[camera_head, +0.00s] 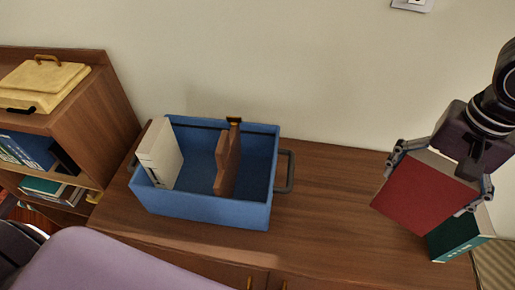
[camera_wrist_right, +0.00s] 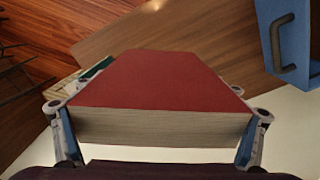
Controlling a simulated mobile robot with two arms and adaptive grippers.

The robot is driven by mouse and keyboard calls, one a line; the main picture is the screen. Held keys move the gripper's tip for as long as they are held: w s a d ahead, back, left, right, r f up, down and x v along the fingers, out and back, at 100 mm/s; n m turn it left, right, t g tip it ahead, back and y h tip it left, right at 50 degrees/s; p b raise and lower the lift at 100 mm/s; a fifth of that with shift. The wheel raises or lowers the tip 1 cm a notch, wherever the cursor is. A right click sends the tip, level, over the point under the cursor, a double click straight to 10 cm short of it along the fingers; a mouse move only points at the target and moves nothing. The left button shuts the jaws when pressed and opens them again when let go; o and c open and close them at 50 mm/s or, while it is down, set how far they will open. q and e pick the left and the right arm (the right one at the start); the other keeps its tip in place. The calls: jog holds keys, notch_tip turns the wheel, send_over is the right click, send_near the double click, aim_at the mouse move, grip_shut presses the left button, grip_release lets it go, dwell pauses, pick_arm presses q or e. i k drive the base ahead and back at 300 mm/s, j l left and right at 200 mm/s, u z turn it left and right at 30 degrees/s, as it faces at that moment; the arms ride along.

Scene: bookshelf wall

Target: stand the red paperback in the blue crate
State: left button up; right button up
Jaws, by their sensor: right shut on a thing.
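The red paperback (camera_head: 423,190) is at the right of the head view, held up in my right gripper (camera_head: 437,178). My right gripper is shut on it, one finger at each side edge. In the right wrist view the paperback (camera_wrist_right: 158,85) fills the middle between the two fingers, with its pale page edge towards the camera. The blue crate (camera_head: 205,207) stands on the wooden cabinet, left of the gripper and well apart from it. A white book (camera_head: 160,155) and a brown divider or book (camera_head: 228,160) stand upright in it. My left gripper is not in view.
A green book (camera_head: 462,236) stands on the cabinet's right end, behind and below the paperback. The wooden cabinet top (camera_head: 335,195) is clear between crate and paperback. A bookshelf (camera_head: 90,115) with a cream box (camera_head: 42,82) on top stands at the left.

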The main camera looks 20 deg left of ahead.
aim_at(192, 178)
jog(key=k+j+u, duration=0.1)
jog(key=k, duration=0.35)
jog(key=k+j, duration=0.1)
jog(key=j, duration=0.45)
jog(key=k+j+u, duration=0.15)
jog(key=j, duration=1)
jog(key=i+j, duration=0.1)
jog(key=j, duration=0.15)
jog(key=i+j+u, duration=0.15)
jog(key=i, duration=0.4)
